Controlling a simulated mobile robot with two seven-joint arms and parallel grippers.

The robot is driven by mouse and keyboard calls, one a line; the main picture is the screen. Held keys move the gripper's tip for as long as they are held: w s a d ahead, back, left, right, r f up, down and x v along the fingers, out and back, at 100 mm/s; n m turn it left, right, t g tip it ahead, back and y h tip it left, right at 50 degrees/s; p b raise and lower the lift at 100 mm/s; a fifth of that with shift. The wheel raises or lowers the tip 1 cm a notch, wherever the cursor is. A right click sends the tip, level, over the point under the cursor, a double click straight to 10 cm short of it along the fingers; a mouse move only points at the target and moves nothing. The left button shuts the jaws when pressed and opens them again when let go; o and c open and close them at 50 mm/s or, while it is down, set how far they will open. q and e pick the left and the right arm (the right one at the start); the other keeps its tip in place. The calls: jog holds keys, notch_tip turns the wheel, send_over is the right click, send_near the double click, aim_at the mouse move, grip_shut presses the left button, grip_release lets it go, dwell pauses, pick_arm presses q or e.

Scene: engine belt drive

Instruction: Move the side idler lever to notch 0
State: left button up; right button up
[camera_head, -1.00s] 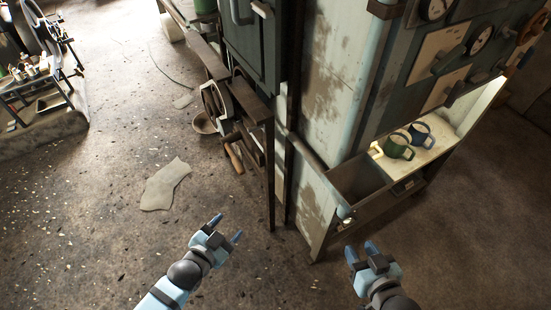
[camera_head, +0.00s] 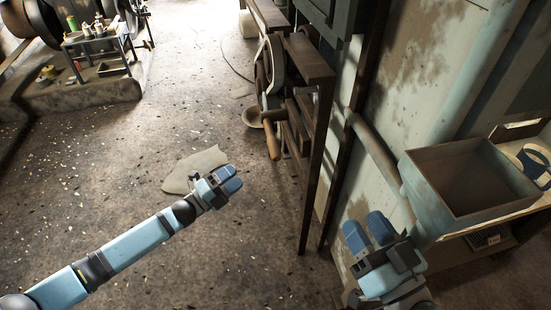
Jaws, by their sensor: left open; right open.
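A wooden-handled lever (camera_head: 272,139) hangs low at the left side of the machine frame, below a pale wheel (camera_head: 271,68). It may be the side idler lever; I cannot read its notch. My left gripper (camera_head: 231,179) is open and empty above the floor, left of and nearer than the lever, and apart from it. My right gripper (camera_head: 369,232) is open and empty at the lower right, in front of the pale wall panel. Neither gripper touches the lever.
A dark frame post (camera_head: 312,175) stands right of the lever. An open metal bin (camera_head: 470,180) and a shelf are at the right. A pale sheet (camera_head: 190,168) lies on the floor behind my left gripper. A small cart (camera_head: 100,55) stands far left.

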aim_at(270, 150)
pick_arm(q)
jog(key=b+x, duration=0.3)
jog(key=x, duration=1)
jog(key=shift+w+d+r, duration=0.15)
jog(key=shift+d, duration=0.1)
pick_arm(e)
jog(key=f, duration=0.1)
jog(key=f+g, duration=0.1)
jog(key=f, duration=0.1)
jog(key=f+g, duration=0.1)
jog(key=f, duration=0.1)
jog(key=shift+w+a+f, duration=0.1)
jog(key=shift+a, duration=0.15)
pick_arm(q)
jog(key=c, duration=1.1)
